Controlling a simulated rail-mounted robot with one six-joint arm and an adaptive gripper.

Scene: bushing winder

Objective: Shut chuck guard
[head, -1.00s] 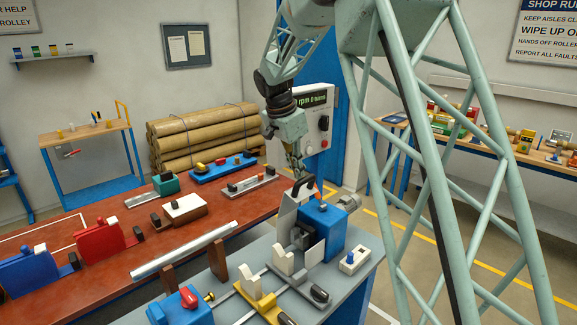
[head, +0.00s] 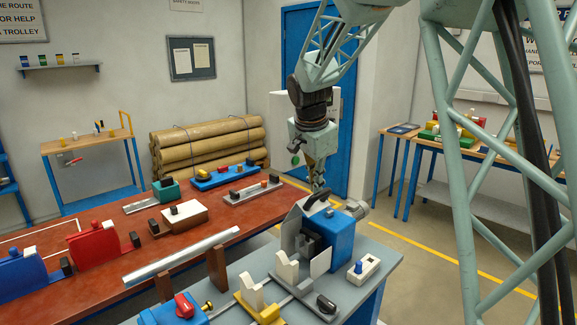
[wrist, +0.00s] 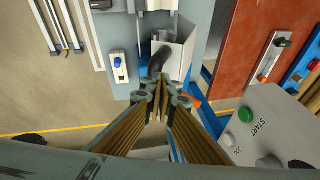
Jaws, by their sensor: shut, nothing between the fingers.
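The chuck guard (head: 294,222) is a bent grey sheet on the blue headstock (head: 342,236). It stands raised and tilted, and the dark chuck area below it is exposed. A black handle (head: 317,200) sits at its top edge. My gripper (head: 319,187) is shut and empty, pointing down just above the handle. In the wrist view the guard (wrist: 176,52) and the handle (wrist: 158,62) lie just beyond my closed fingertips (wrist: 160,92). I cannot tell whether the fingertips touch the handle.
A grey bench carries a white switch box (head: 364,269), a yellow steady (head: 258,306) and a blue block with a red knob (head: 180,310). A red table (head: 90,285) lies to the left. A panel with a START button (wrist: 255,125) is close in the wrist view.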

